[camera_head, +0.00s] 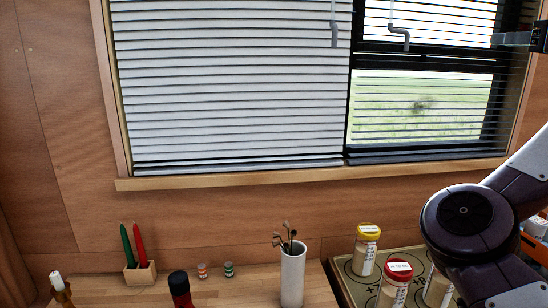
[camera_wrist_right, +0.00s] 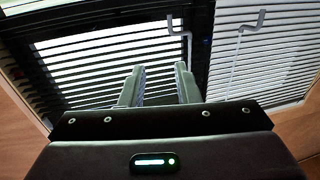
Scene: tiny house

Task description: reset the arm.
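My right gripper (camera_head: 512,39) shows at the top right of the head view, in front of the window, with its fingers towards the left. In the right wrist view its two fingers (camera_wrist_right: 159,66) stand apart with an empty gap between them, and the blinds show beyond. My right arm comes in from the right edge, its dark round joint low in front of the wall. My left gripper and arm are out of view.
A window with wide white blinds (camera_head: 235,90) fills the back wall above a wooden sill (camera_head: 250,179). Below, a counter holds a white vase (camera_head: 292,277), red and green candles (camera_head: 139,245), small jars and a dark bottle (camera_head: 180,289). Lidded jars (camera_head: 364,256) stand near my right arm.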

